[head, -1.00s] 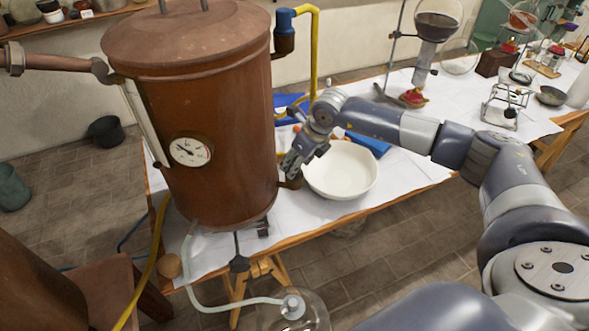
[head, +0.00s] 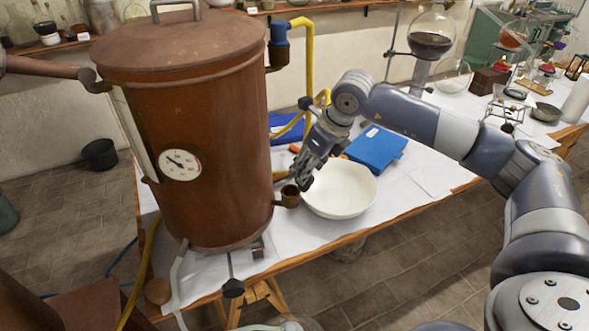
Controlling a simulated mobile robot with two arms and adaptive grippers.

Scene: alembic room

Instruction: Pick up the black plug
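I cannot make out a black plug for certain. A small black knob-like piece (head: 233,288) hangs on a thin rod below the front of the copper boiler (head: 215,110). My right gripper (head: 303,184) points downward just above and beside the boiler's short brass spout (head: 290,196), at the left rim of the white bowl (head: 342,190). Its dark fingers are small and blend together, so I cannot tell whether they are open or hold anything. My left gripper is out of view.
The boiler stands close to the left of my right gripper. A blue book (head: 376,148) lies behind the bowl, and a yellow pipe (head: 308,60) rises behind the boiler. Glassware (head: 433,38) stands farther right. The table's front edge is clear right of the bowl.

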